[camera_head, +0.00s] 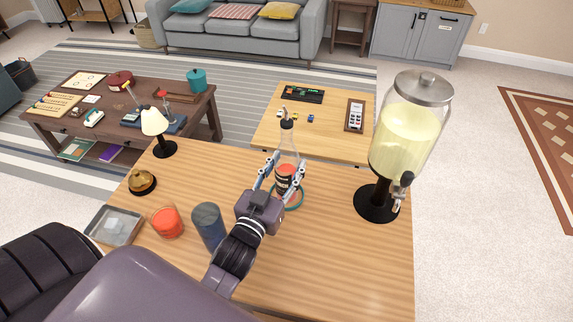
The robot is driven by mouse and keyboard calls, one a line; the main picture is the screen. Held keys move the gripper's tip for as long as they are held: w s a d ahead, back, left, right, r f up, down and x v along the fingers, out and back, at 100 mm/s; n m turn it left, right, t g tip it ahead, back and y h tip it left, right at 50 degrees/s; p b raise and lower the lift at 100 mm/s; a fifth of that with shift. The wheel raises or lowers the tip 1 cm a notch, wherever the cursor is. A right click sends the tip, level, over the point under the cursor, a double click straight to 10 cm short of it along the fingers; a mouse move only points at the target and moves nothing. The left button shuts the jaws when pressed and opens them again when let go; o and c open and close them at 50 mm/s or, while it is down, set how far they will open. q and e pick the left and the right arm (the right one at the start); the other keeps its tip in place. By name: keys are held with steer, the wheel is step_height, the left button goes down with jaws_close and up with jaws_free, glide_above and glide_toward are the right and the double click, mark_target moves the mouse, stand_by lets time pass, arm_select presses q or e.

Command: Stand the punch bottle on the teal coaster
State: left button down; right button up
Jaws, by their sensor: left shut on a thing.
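The punch bottle (287,150) is clear, with a dark pourer on top and red in its lower part. It looks upright near the far side of the wooden bar top. My left gripper (284,172) is shut on the bottle, one finger on each side of its lower part. The teal coaster (298,202) shows as a ring around the bottle's foot. The gripper and bottle hide much of the coaster, and I cannot tell whether the bottle's base touches it. My right gripper is not in view.
A large drink dispenser (408,135) stands right of the bottle. The bar's front right is clear.

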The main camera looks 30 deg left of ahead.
arm_select(q)
steer(key=shift+r, duration=0.15)
steer(key=c, duration=1.1)
jaws_free()
steer(key=shift+f, duration=0.2)
steer(key=shift+c, duration=0.2)
steer(key=shift+r, duration=0.15)
steer(key=shift+s, duration=0.3)
steer(key=s+d+b, duration=0.1)
steer(key=s+b, duration=0.1)
steer(key=s, duration=0.9)
steer(key=shift+s, duration=0.2)
